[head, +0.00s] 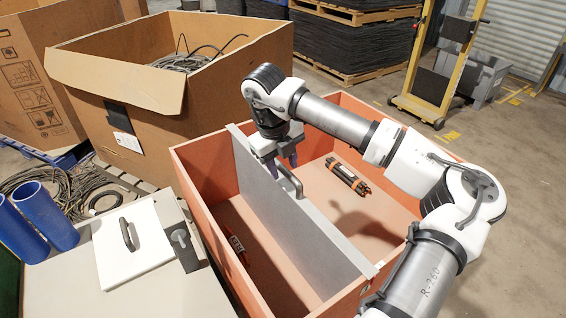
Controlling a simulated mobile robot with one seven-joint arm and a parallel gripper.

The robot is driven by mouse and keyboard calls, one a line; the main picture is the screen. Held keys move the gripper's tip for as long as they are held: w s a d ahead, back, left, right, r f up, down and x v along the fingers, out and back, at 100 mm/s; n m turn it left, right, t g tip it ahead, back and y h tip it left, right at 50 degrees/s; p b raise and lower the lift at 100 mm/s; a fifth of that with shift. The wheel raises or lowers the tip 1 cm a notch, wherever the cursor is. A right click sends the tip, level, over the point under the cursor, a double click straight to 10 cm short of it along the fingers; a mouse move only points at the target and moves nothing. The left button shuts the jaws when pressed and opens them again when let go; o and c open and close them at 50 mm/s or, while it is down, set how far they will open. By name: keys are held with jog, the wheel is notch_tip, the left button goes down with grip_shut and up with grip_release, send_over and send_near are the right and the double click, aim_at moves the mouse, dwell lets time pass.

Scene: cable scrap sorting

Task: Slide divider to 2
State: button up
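The divider (262,192) is a grey upright panel standing lengthwise inside the orange bin (185,190). It splits the bin into a left and a right compartment. A dark arched handle (291,182) sits on its top edge. My gripper (282,163) points down at the divider's top edge, by the far end of the handle. Its two purple-tipped fingers are spread apart, one toward each side of the panel. Whether they touch the handle or panel cannot be told. No position numbers are legible on the bin.
A bundle of black and orange rods (348,177) lies in the right compartment. A red-orange item (237,246) lies in the left one. A large cardboard box (150,105) of cables stands behind.

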jog(key=shift+c, duration=0.4)
grip_shut()
jog(key=w+d+b, duration=0.1)
jog(key=w+d, duration=0.7)
jog(key=d, duration=0.3)
jog(key=shift+d, duration=0.4)
jog(key=shift+o, duration=0.4)
grip_release()
jog(key=shift+s, duration=0.1)
jog(key=shift+r, duration=0.1)
